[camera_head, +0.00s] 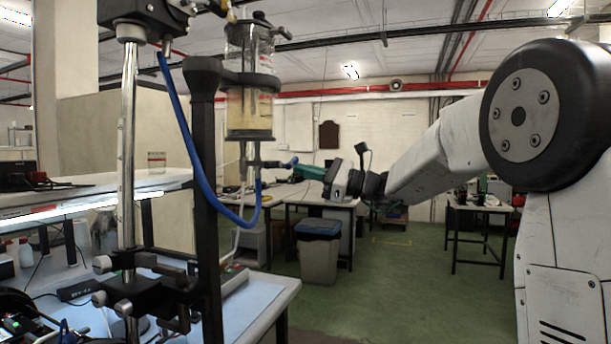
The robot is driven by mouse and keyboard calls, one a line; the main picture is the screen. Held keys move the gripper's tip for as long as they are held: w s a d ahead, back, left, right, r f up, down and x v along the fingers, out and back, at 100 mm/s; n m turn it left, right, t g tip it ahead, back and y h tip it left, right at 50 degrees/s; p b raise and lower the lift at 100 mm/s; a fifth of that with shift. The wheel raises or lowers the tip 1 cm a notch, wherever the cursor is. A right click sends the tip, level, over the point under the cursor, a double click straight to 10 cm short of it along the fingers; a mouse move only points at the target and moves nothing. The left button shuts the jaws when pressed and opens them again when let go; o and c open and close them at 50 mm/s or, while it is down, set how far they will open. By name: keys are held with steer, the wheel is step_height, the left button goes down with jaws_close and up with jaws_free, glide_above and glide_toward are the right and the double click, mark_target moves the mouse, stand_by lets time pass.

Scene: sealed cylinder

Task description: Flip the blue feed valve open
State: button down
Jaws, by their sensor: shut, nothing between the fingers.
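A clear glass cylinder (249,84) with pale yellowish contents hangs in a black clamp on the stand. Below it is a grey fitting (252,163) with a side arm pointing right. A blue hose (184,135) loops from the upper left down and up to the fitting. My gripper (296,171), with green fingers, is shut and empty. Its tips are close to the blue handle; I cannot tell whether they touch.
A black post (205,170) and a chrome rod (127,150) stand left of the cylinder. A bench (262,300) with a blue mat is below. A grey bin (318,255) and tables stand behind; green floor is open at centre right.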

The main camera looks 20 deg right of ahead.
step_height(320, 180, up, 2)
steer(key=n+g, duration=0.1)
steer(key=n, duration=0.2)
steer(key=n+g, duration=0.1)
steer(key=n, duration=0.2)
steer(key=shift+n, duration=0.4)
steer(key=n, duration=0.2)
steer(key=r+n+g, duration=0.1)
steer(key=n, duration=0.1)
steer(key=r+n, duration=0.1)
steer(key=shift+s+a+n, duration=0.25)
steer(key=shift+s+n, duration=0.05)
steer(key=shift+n, duration=0.1)
steer(key=shift+w+d+f, duration=0.1)
steer(key=s+d+f, duration=0.1)
steer(key=d, duration=1)
steer(key=shift+s+d+f, duration=0.2)
steer(key=shift+s+f, duration=0.1)
steer(key=shift+s, duration=0.1)
